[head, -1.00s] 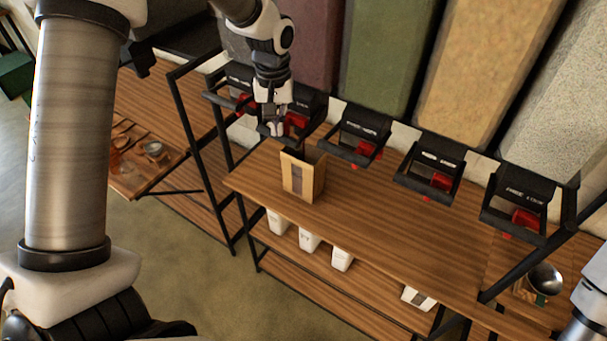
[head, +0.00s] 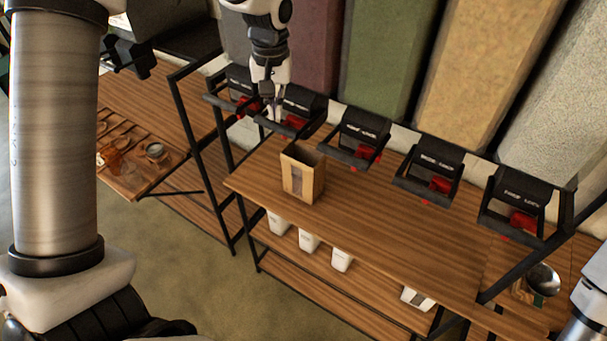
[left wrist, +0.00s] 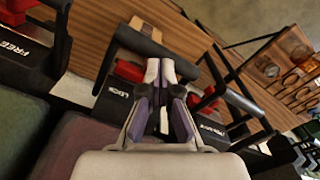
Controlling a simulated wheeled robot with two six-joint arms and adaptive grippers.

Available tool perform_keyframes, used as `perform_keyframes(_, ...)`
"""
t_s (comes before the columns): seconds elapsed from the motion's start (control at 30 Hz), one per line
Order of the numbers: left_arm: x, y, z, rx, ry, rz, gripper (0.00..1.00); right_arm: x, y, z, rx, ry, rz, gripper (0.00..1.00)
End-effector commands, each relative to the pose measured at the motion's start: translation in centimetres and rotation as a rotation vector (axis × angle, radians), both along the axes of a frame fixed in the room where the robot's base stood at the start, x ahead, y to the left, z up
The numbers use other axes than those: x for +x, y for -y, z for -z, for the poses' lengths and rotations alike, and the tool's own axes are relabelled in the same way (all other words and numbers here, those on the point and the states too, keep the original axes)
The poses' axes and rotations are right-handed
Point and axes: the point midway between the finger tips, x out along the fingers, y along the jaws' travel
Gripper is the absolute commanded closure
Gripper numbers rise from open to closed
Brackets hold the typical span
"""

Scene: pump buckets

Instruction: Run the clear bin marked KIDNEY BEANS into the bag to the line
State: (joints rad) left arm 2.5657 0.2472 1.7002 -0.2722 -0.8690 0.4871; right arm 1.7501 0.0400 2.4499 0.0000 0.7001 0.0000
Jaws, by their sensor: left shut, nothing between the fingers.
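A brown paper bag (head: 302,180) with a dark front window stands upright and open-topped on the wooden counter. The level inside it cannot be told. A tall bin with dark reddish-purple contents (head: 305,45) rises behind a black dispenser with a red part (head: 295,122). No label reading KIDNEY BEANS is legible to me. My left gripper (head: 273,115) is at this dispenser's front bar, above and behind the bag. In the left wrist view its fingers (left wrist: 160,72) are shut and empty, close to a black bar (left wrist: 150,45); contact cannot be told. My right gripper is out of view.
Similar dispensers line the counter back, including one under a green bin (head: 385,60) and one under a tan bin (head: 480,80). White containers (head: 310,242) stand on the lower shelf. A metal scoop (head: 542,280) lies right. The counter (head: 400,235) is clear right of the bag.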

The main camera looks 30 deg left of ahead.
Motion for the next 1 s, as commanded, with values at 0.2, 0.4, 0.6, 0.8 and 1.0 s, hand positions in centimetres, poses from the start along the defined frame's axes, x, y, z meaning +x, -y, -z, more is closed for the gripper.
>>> perform_keyframes(0.2, -0.1, 0.0, -1.2, -0.001, -0.002, 0.000, 1.00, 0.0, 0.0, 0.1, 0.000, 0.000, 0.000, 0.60)
perform_keyframes(0.4, -0.1, 0.0, -1.6, 0.000, 0.000, 0.000, 1.00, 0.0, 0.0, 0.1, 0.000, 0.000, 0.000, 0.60)
perform_keyframes(0.6, 0.0, 0.0, -4.3, 0.001, 0.002, 0.001, 1.00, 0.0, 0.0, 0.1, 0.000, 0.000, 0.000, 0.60)
perform_keyframes(0.8, -0.1, 0.0, -6.2, 0.000, 0.000, 0.001, 1.00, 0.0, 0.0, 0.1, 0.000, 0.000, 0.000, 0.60)
perform_keyframes(1.0, -0.1, 0.0, -6.2, 0.000, -0.001, 0.000, 1.00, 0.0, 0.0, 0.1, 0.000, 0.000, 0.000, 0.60)
